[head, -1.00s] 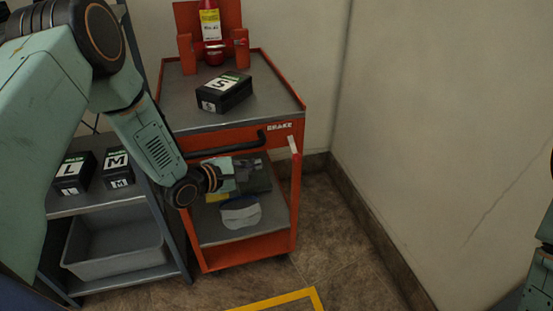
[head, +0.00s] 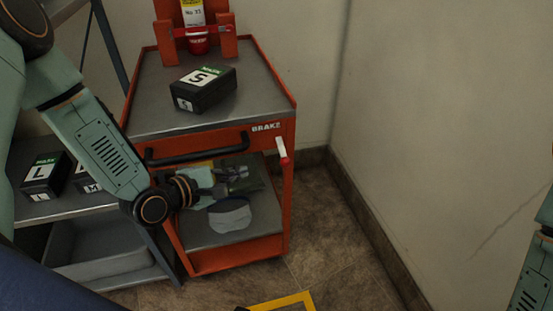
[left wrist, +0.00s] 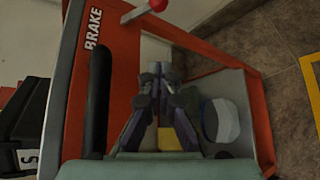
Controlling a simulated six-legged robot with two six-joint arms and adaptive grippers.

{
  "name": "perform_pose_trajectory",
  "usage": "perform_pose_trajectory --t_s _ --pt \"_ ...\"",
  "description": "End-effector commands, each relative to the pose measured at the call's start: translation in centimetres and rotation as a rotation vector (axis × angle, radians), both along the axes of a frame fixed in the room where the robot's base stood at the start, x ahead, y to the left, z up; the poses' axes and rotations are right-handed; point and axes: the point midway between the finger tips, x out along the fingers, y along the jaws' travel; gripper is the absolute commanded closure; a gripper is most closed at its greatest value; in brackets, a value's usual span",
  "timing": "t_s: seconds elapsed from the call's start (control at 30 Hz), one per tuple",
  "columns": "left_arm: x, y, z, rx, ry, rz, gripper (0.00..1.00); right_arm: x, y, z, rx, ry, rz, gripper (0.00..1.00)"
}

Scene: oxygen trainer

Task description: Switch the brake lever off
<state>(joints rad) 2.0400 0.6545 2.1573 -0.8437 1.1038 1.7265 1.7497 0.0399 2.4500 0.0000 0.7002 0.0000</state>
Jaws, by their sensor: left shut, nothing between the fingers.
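The brake lever (head: 281,149) is a short white handle with a red tip on the front right corner of the orange cart, below the word BRAKE. It points downward in the head view. In the left wrist view the lever (left wrist: 137,12) shows at the top edge with its round red knob. My left gripper (head: 238,173) is shut and empty, in front of the cart below the black handle, left of and slightly lower than the lever. It is apart from the lever. The left wrist view shows its fingers (left wrist: 160,75) together. My right gripper is out of view.
The orange cart (head: 212,127) carries a black box marked S (head: 203,88). Its black push handle (head: 195,150) runs above my left gripper. A pale cloth-like item (head: 230,215) lies on the lower shelf. A grey rack stands left; a wall (head: 440,120) and open floor lie right.

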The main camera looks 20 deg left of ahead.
Motion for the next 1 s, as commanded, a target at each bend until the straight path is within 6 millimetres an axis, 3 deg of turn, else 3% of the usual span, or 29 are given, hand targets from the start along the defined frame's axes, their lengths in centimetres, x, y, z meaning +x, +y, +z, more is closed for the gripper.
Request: perform_pose_trajectory --t_s 0.57,1.0 --pt "-0.6 -0.3 -0.1 0.0 -0.003 -0.001 1.0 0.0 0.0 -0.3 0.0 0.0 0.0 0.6" --pt "4.2 -2.4 -2.1 0.002 -0.004 -0.005 1.0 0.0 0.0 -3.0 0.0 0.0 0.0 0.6"
